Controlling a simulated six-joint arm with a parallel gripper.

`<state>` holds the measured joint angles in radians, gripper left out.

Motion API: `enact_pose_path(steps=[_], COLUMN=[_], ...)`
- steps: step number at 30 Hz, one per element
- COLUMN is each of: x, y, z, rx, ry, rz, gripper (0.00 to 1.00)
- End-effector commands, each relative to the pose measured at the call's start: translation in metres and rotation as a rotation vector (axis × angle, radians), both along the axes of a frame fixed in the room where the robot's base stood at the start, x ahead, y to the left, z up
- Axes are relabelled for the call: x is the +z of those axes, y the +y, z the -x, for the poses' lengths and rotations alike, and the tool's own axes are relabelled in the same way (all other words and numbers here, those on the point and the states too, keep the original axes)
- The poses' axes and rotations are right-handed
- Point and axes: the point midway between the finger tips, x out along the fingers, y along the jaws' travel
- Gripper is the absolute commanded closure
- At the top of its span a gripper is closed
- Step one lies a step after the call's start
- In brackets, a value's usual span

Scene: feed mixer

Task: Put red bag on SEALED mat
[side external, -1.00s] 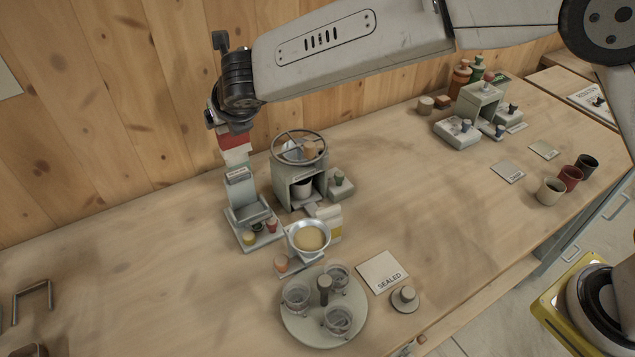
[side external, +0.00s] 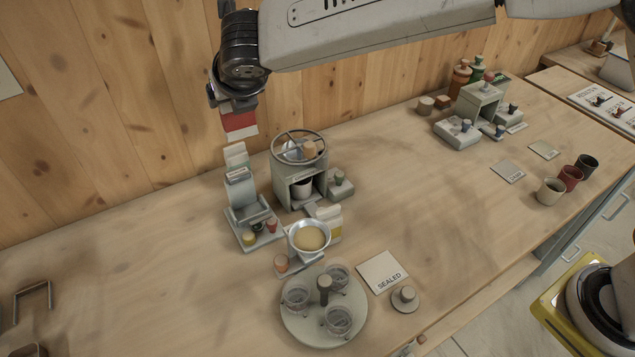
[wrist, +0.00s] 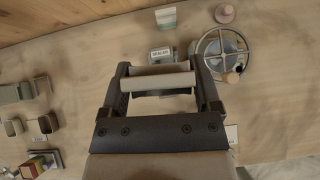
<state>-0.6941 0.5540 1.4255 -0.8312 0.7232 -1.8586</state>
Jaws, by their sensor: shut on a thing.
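The red bag (side external: 240,123), with a pale lower band, hangs in my gripper (side external: 233,98) in the side view. It is in the air above and behind the sealing machine, near the wooden wall. In the wrist view my gripper (wrist: 160,88) is shut on the bag, whose pale folded top edge (wrist: 158,78) shows between the fingers. The SEALED mat (side external: 381,267) is a pale, empty square lying on the bench at the front, well right of and below the bag.
The sealing machine (side external: 241,190) and a grey mixer with a wheel (side external: 300,178) stand below the bag. A pale green and white packet (side external: 235,156) is behind the sealer. A pan (side external: 309,238), a turntable with jars (side external: 324,306) and a round knob (side external: 405,298) surround the mat.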

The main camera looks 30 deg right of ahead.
Motion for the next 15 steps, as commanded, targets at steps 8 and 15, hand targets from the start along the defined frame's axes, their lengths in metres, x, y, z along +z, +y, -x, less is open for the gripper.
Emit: enact_pose_path(steps=[8, 15], x=[0.002, 0.002], y=[-0.023, -0.057], z=[0.049, 0.104], rx=[-0.142, -0.317], ry=[-0.002, -0.002], rz=[0.001, 0.0], gripper=[0.93, 0.93])
